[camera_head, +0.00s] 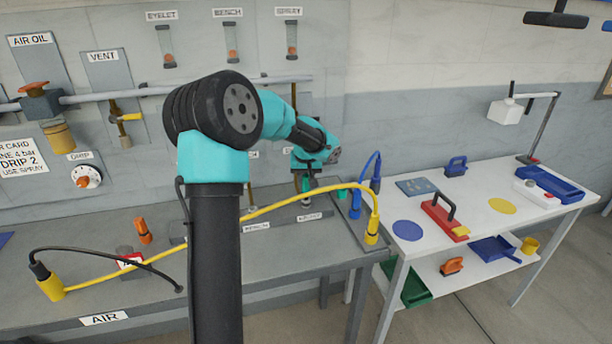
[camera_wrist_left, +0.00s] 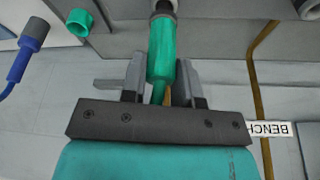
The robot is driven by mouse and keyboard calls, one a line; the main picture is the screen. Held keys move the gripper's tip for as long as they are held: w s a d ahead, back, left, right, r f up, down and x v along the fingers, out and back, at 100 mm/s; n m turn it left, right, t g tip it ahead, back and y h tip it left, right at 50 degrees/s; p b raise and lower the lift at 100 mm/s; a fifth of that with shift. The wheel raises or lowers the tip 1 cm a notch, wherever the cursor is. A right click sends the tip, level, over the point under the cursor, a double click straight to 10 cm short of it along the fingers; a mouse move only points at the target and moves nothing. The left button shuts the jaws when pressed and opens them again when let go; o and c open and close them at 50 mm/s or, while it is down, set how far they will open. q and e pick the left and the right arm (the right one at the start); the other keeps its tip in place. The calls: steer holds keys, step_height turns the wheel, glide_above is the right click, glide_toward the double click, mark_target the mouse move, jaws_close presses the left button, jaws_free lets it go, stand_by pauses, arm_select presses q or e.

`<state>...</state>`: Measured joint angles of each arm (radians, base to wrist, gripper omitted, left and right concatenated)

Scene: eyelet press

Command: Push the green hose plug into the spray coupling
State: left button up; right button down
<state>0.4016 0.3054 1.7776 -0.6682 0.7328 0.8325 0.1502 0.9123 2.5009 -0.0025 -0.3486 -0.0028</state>
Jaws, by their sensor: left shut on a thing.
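My left gripper (camera_head: 303,187) is at the back of the grey bench, near the wall. In the left wrist view my left gripper (camera_wrist_left: 160,88) is shut on the green hose plug (camera_wrist_left: 161,55), with one finger on each side of it. The plug points to the top edge of that view. There its end lines up with a pale round fitting with a dark centre (camera_wrist_left: 163,7), likely the spray coupling, cut by the frame edge. I cannot tell how far the plug is in. My right gripper is not in view.
A green ring-like part (camera_wrist_left: 79,22) and a blue plug (camera_wrist_left: 33,36) are beside the held plug. A brass pipe (camera_wrist_left: 260,100) runs close by. A white side table (camera_head: 470,186) holds several tools.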

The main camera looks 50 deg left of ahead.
arm_select(q)
steer(key=shift+f, duration=1)
stand_by(0.3)
steer(key=o, duration=1)
steer(key=shift+r, duration=0.15)
steer(key=shift+r, duration=2.35)
